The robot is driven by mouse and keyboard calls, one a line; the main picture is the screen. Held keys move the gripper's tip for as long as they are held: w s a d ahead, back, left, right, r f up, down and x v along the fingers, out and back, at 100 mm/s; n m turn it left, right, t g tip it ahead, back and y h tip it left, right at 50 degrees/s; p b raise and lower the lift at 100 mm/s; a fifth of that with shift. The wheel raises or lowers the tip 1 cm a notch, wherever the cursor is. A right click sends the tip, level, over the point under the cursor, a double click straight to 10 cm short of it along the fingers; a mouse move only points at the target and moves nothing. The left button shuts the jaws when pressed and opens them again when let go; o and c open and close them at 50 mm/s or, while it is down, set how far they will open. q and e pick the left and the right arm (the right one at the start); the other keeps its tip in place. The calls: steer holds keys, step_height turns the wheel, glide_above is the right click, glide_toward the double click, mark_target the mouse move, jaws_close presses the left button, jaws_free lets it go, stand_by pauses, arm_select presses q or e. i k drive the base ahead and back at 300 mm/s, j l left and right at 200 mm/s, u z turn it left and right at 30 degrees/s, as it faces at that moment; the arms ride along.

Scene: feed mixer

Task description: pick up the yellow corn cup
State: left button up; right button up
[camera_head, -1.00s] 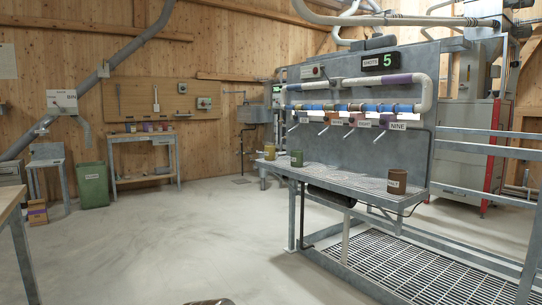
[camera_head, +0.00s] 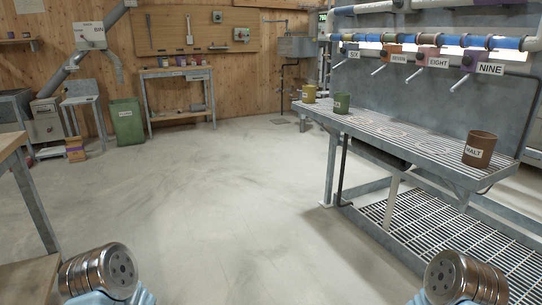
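The yellow cup (camera_head: 308,94) stands upright at the far left end of the slatted metal bench (camera_head: 385,130). Its label is too small to read. A green cup (camera_head: 342,103) stands just to its right and nearer. A brown cup labelled MALT (camera_head: 479,149) stands at the near right part of the bench. Metal parts of my two arms show at the bottom left and bottom right corners, well away from the cups. No gripper fingers show in the frame.
Dispenser spouts labelled SIX to NINE (camera_head: 490,69) hang above the bench. A floor grating (camera_head: 440,235) and metal rails lie below it. A table (camera_head: 12,150) edges the left. A green bin (camera_head: 127,122) and a workbench (camera_head: 178,72) stand at the back. The middle floor is clear.

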mark_target(309, 90)
steer(key=i+j+u, duration=0.1)
steer(key=i+u, duration=0.25)
steer(key=i, duration=0.15)
steer(key=i+u, duration=0.4)
steer(key=i, duration=0.15)
steer(key=i+j+z, duration=0.1)
steer(key=i+z, duration=0.3)
steer(key=i+j+z, duration=0.2)
steer(key=i+z, duration=0.2)
steer(key=i+j, duration=0.05)
steer(key=i, duration=0.05)
